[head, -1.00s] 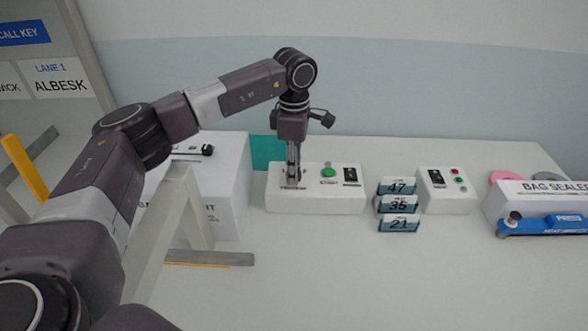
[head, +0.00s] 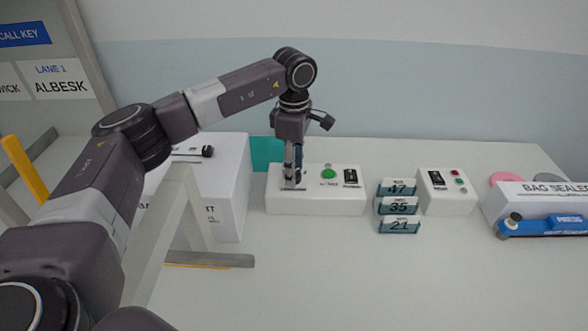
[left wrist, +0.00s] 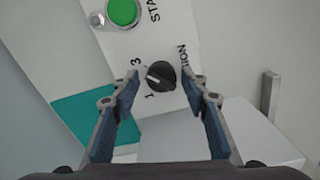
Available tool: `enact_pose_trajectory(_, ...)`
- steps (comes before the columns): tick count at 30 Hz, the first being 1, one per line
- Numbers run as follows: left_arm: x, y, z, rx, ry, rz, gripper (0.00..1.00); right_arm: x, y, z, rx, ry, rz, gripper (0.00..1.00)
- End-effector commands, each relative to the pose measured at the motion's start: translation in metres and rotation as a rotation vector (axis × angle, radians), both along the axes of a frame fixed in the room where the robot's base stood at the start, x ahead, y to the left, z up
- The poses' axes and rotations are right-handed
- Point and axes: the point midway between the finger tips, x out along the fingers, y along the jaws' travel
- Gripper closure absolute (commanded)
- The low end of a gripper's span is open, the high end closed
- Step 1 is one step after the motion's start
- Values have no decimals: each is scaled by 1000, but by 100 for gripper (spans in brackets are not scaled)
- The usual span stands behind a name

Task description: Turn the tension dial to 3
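The tension dial (left wrist: 161,75) is a small black knob with a pale pointer line, in the left wrist view. The line points toward the picture's left, between the printed 1 and 3. The dial sits on a white control box (head: 325,205) with a green START button (head: 328,173), which also shows in the left wrist view (left wrist: 122,11). My left gripper (left wrist: 163,92) points down at the box's left end. Its blue-padded fingers are apart, one on each side of the dial in the picture, with gaps visible. In the head view (head: 292,184) the gripper hides the dial. My right gripper is out of view.
A large white box (head: 232,190) stands left of the control box. Number cards (head: 398,206) and a smaller button box (head: 447,196) stand to the right, then a bag sealer (head: 540,200) with a blue lever. The front of the table is clear.

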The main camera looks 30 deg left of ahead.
Motion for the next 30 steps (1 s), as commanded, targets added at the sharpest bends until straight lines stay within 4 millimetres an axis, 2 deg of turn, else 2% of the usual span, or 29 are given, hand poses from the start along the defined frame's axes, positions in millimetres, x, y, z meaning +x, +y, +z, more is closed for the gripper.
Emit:
enact_pose_trajectory(8, -1, 0, -2, 0, 5, 0, 54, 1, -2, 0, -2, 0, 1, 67)
enact_pose_trajectory(11, -1, 0, 3, 0, 4, 1, 54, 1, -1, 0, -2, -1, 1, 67)
enact_pose_trajectory(14, 0, -1, 16, -1, 2, 1, 54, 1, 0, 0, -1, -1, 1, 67)
enact_pose_trajectory(24, 0, -1, 87, -1, 0, 0, 54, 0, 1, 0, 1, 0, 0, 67)
enact_pose_trajectory(30, -1, 0, 112, 0, 3, 0, 54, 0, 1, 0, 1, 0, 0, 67)
